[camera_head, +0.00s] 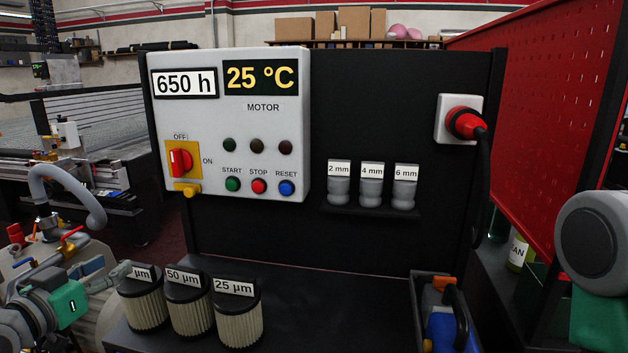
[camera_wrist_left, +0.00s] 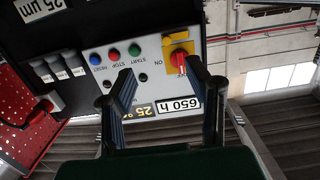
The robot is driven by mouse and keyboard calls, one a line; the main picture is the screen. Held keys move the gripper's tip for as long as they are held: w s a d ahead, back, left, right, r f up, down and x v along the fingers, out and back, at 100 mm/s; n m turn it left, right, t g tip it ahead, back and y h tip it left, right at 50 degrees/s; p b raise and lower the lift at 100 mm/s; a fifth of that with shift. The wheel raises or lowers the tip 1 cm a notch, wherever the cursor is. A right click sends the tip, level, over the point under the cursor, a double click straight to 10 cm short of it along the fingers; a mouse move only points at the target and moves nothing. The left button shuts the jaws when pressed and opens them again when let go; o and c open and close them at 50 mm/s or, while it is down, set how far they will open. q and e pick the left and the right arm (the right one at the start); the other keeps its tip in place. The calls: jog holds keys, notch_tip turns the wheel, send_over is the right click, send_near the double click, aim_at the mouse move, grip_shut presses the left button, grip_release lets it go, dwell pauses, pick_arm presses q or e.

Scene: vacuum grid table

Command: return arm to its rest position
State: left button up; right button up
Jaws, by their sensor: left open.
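My left arm comes in at the lower left of the head view, with its left gripper (camera_head: 114,276) beside the row of filters and below the control panel (camera_head: 222,120). In the left wrist view, which is upside down, the left gripper (camera_wrist_left: 160,72) has its two dark fingers spread apart. Nothing is held between them. The panel shows behind the fingers, apart from them. A grey link of my right arm is at the right edge of the head view; the right gripper is out of view.
Filters, including one labelled 25 µm (camera_head: 238,318), stand close to the left gripper. The red switch (camera_head: 180,162), red plug (camera_head: 466,123) and small labelled cups (camera_head: 371,188) are on the black board. A blue-and-black tool (camera_head: 446,320) sits at the lower right. The dark tabletop (camera_head: 330,310) between is bare.

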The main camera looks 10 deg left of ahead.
pick_arm(q)
jog(key=s+d+f+g, duration=0.3)
jog(key=d+f+g, duration=0.1)
jog(key=f, duration=0.6)
jog(key=s+d+f+g, duration=0.3)
jog(key=s+f+g, duration=0.1)
jog(key=f, duration=0.6)
jog(key=s+d+f+g, duration=0.3)
jog(key=s+f, duration=0.4)
jog(key=s, duration=0.3)
jog(key=s+d+f+g+y+b, duration=0.1)
jog(key=s+d+f+g, duration=0.2)
jog(key=s, duration=0.7)
notch_tip(320, 180, down, 4)
jog(key=shift+s+d+f+g+b, duration=0.15)
jog(key=shift+d+g+b, duration=0.2)
jog(key=shift+g, duration=0.75)
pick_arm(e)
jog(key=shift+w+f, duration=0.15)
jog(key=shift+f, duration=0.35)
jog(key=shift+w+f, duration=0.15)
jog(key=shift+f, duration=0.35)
